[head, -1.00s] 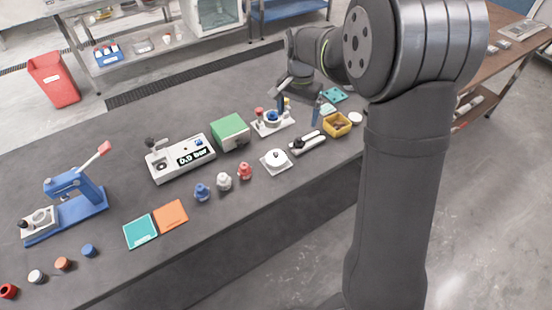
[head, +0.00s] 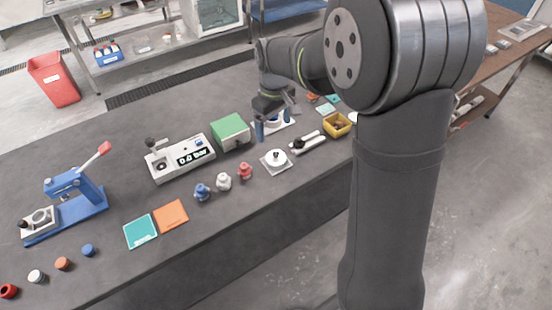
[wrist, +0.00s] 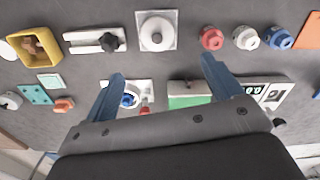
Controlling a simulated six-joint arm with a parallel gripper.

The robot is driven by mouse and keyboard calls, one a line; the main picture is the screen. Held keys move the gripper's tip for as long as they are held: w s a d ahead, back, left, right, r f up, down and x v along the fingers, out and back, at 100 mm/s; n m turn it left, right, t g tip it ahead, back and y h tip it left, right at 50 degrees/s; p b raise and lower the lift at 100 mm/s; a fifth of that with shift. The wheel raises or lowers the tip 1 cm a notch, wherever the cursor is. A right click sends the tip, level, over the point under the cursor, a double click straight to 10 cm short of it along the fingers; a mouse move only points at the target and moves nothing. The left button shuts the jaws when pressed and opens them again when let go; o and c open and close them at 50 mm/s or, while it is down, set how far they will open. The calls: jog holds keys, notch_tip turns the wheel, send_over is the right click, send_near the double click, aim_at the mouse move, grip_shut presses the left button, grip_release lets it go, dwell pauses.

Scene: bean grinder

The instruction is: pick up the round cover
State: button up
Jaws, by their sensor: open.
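A white round cover (head: 276,155) with a small dark knob lies on a pale square plate (head: 286,165) near the front edge of the bench. In the wrist view the cover (wrist: 157,31) shows whole at the top middle, beyond my fingertips. My gripper (head: 273,125) is open and empty, above the bench just behind the cover in the head view. Its two blue fingers (wrist: 163,70) are spread wide in the wrist view and do not touch the cover. A white-based device with a blue ring (wrist: 129,98) is partly hidden by my gripper.
Right of the cover are a black-handled tool (head: 306,143) and a yellow bin (head: 337,124). Left of it stand red, white and blue knobbed pieces (head: 223,181). A green box (head: 230,132) and a gauge unit (head: 181,158) stand behind. The bench is bare in front of the cover.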

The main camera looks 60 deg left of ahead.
send_over(276, 153)
jog(key=f, duration=0.7)
jog(key=shift+s+f, duration=0.15)
jog(key=shift+s, duration=0.1)
jog(key=shift+w+f, duration=0.2)
jog(key=shift+f, duration=2.55)
jog(key=c, duration=1.1)
